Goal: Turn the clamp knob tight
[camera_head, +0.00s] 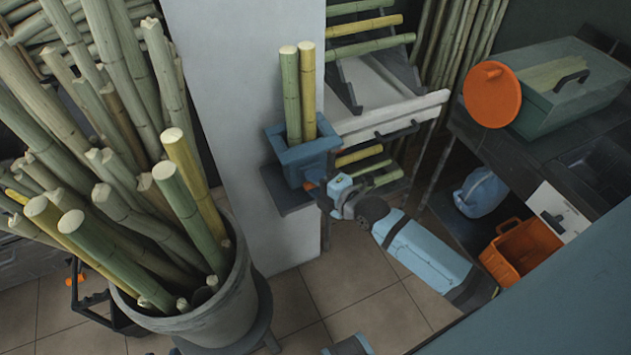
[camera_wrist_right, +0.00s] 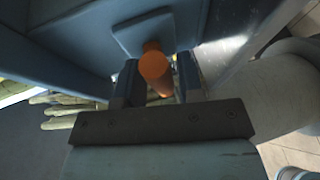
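The orange clamp knob (camera_head: 309,186) sits low on the front of a blue box-shaped holder (camera_head: 304,158) fixed to the pale pillar. Two cane stalks (camera_head: 291,95) stand upright in the holder, one green and one yellow. My right gripper (camera_head: 322,190) reaches in from the right and meets the knob, hiding part of it. In the right wrist view the knob (camera_wrist_right: 153,66) lies between the two dark fingers (camera_wrist_right: 157,82), which sit close on both sides and appear shut on it. My left gripper does not show.
A large grey pot (camera_head: 235,302) full of cane stands at left. At right, a dark table bears a green case (camera_head: 570,85) with an orange disc (camera_head: 492,95). An orange crate (camera_head: 520,250) and blue jug (camera_head: 481,192) are below. Tiled floor (camera_head: 375,300) shows between.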

